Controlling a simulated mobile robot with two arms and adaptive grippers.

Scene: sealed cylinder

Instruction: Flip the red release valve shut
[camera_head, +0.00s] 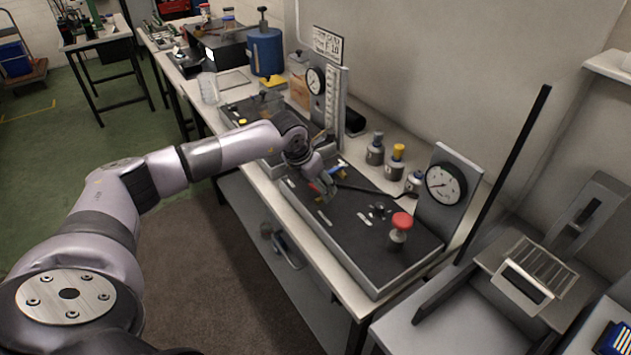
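My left arm reaches in from the left over the dark panel (345,232) on the bench. My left gripper (324,190) is low over the middle of that panel, pointing down. A small red piece (314,187) shows right at its fingers; it may be the red valve handle, mostly hidden by the gripper. I cannot tell whether the fingers touch it or how far they are open. A larger red round knob (402,220) stands upright on the panel to the right, apart from the gripper. My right gripper is out of view.
A dial gauge (446,184) stands on a plate behind the red knob. Several small bottles (375,150) line the wall side. A second gauge (315,80) and a blue cylinder (265,52) stand farther back. A grey stand (525,270) is at the right.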

